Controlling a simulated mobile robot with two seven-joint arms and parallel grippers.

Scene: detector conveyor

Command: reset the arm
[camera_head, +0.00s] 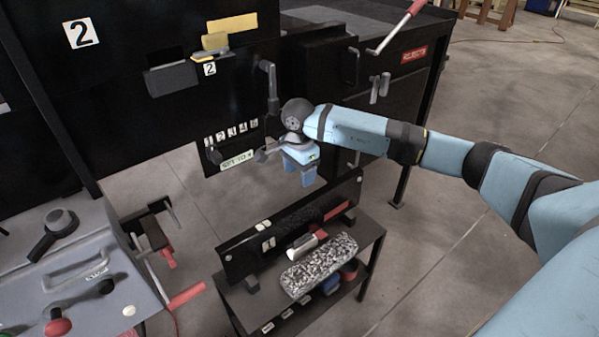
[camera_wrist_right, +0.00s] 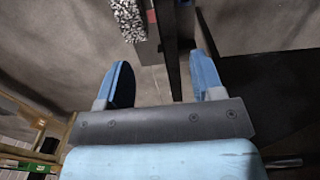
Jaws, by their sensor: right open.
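My right arm reaches in from the right in the head view. Its gripper (camera_head: 302,174) hangs in front of the dark machine, above and behind the small black stand. In the right wrist view the two blue fingers (camera_wrist_right: 165,85) are spread apart with nothing between them. The edge of a dark panel and the floor show beyond them. My left gripper is not in view.
The black machine (camera_head: 330,80) carries levers and a red label. A black stand (camera_head: 372,232) holds a speckled grey slab (camera_head: 318,268) and a red-and-white item (camera_head: 305,245). A grey control panel (camera_head: 95,255) with knobs stands at left. Open floor (camera_head: 470,200) lies at right.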

